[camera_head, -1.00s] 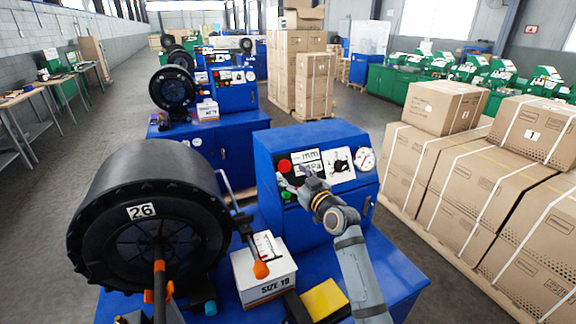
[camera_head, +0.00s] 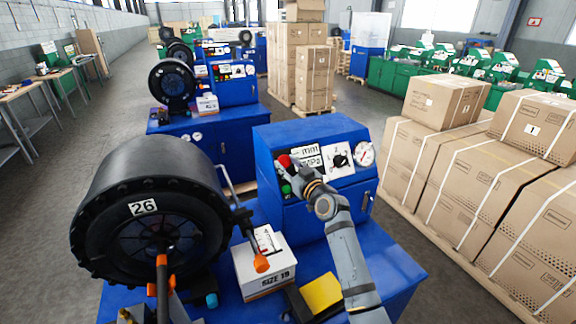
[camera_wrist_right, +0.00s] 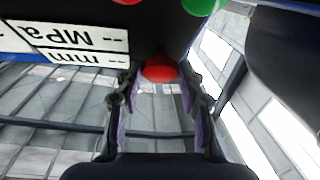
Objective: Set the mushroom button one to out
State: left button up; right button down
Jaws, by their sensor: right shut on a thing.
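The red mushroom button (camera_head: 285,161) is on the sloped front of the blue crimper cabinet (camera_head: 262,150), left of the display labels. My right gripper (camera_head: 294,170) is at this button, reaching in from the lower right. In the right wrist view the red button head (camera_wrist_right: 160,69) sits between the two fingertips, and the fingers of my right gripper (camera_wrist_right: 161,92) are shut on it. The fingers partly cover the button's sides, and its stem is hidden. I cannot tell how far it stands out.
A green button (camera_head: 286,188) is below the mushroom button. Display labels (camera_head: 306,156), a dial plate (camera_head: 338,160) and a gauge (camera_head: 364,153) are to the right. The black crimper head (camera_head: 150,205), a white box (camera_head: 264,268) and a yellow block (camera_head: 321,292) are nearby. Stacked cartons (camera_head: 430,155) stand right.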

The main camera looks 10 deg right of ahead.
jog(key=shift+s+r, duration=0.15)
jog(key=shift+s, duration=0.15)
jog(key=shift+s+r, duration=0.1)
jog(key=c, duration=1.2)
grip_release()
jog(key=o, duration=0.4)
jog(key=shift+s+d+r, duration=0.1)
jog(key=shift+s, duration=0.05)
pick_arm(q)
jog(key=shift+s+d+f, duration=0.1)
jog(key=shift+s+f, duration=0.05)
jog(key=shift+s, duration=0.2)
pick_arm(e)
jog(key=shift+s, duration=0.15)
jog(key=v, duration=1.1)
jog(key=shift+s, duration=0.35)
